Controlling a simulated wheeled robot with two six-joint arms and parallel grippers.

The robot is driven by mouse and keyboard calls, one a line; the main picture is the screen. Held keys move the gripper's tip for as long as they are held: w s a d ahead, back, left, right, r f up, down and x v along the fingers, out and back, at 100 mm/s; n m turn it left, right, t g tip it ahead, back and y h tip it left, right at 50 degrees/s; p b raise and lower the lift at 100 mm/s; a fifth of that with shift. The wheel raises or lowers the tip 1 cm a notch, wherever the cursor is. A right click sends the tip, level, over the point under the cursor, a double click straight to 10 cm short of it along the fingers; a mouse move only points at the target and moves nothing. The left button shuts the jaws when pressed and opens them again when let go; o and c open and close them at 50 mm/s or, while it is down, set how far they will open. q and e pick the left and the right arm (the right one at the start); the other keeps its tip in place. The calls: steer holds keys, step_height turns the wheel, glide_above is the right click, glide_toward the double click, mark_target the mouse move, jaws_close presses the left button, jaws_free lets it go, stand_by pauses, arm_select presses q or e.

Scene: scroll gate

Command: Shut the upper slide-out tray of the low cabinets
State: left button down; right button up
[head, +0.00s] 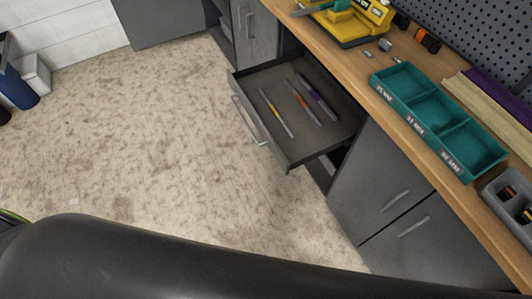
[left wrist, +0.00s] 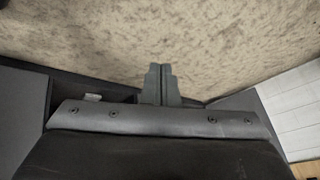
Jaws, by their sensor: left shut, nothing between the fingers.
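The upper slide-out tray (head: 325,88) is pulled well out from the low cabinets (head: 380,185) in the head view. It holds several pen-like tools (head: 300,103), and its bar handle (head: 249,121) is on the front panel facing left. My left gripper (left wrist: 161,68) shows in the left wrist view with its two grey fingers together and nothing between them, above the speckled floor. The gripper itself is not seen in the head view, so its distance from the tray is unclear there. My right gripper is in neither view.
The wooden worktop (head: 355,75) above carries a teal three-part bin (head: 437,118), a yellow machine (head: 352,22) and a grey box (head: 511,197). Closed cabinet fronts with handles flank the tray. The speckled floor (head: 130,130) left of the tray is clear. A blue bin (head: 18,88) stands far left.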

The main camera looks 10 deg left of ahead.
arm_select(q)
steer(key=w+r+m+t+b, duration=0.2)
steer(key=w+m+t+b, duration=0.15)
steer(key=w, duration=0.85)
steer(key=m+t+h+b, duration=0.1)
steer(key=m+h+b, duration=1.6)
steer(key=m, duration=0.5)
glide_toward(277, 151)
steer(key=shift+y, duration=0.6)
steer(key=x, duration=0.2)
steer(key=b+x, duration=0.1)
steer(key=x, duration=0.2)
steer(key=shift+s+d+r, duration=0.1)
steer(key=shift+d+r, duration=0.15)
steer(key=shift+d, duration=0.15)
steer(key=shift+w+d, duration=0.4)
steer(key=shift+d, duration=0.1)
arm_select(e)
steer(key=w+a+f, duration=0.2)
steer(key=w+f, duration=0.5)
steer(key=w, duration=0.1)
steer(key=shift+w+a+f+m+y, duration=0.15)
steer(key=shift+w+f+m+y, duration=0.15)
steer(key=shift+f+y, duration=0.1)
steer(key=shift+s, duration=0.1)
arm_select(q)
steer(key=shift+w, duration=0.1)
